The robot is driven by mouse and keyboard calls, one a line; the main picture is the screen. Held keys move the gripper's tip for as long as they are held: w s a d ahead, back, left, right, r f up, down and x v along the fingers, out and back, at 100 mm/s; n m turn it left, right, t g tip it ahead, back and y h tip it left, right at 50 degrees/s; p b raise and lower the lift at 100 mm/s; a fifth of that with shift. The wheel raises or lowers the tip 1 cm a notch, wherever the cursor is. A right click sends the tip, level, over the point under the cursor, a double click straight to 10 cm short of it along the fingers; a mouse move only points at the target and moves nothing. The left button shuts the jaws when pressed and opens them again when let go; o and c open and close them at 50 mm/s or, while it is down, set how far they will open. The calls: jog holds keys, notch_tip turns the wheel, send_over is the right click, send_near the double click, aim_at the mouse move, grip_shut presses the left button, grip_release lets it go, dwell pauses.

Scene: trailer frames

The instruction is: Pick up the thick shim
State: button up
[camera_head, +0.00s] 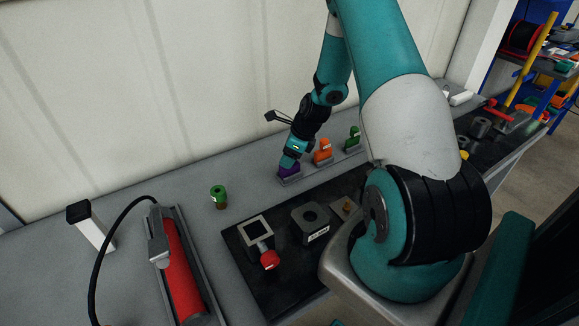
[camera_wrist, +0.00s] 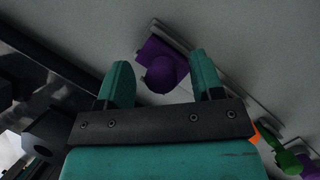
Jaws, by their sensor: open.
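Several coloured pieces stand in grey holders along the back of the bench: a purple piece (camera_head: 289,171), an orange piece (camera_head: 322,152) and a green piece (camera_head: 352,137). I cannot tell from labels which one is the thick shim. My gripper (camera_head: 291,162) points down at the purple piece and partly hides it. In the wrist view, the purple piece (camera_wrist: 160,70) with its rounded knob lies between the two teal fingers of my gripper (camera_wrist: 160,60). The fingers are apart, with gaps on both sides of the knob. The orange piece (camera_wrist: 254,133) and green piece (camera_wrist: 284,156) show at lower right.
A green-topped cylinder (camera_head: 219,195) stands alone on the grey bench. A dark mat (camera_head: 244,270) holds a square frame with a red knob (camera_head: 269,259) and a dark block (camera_head: 311,223). A red cylinder (camera_head: 182,275) lies in a tray at left. Bare bench lies between.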

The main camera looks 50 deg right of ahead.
jog(key=shift+c, duration=0.4)
grip_shut()
jog(key=shift+r, duration=0.1)
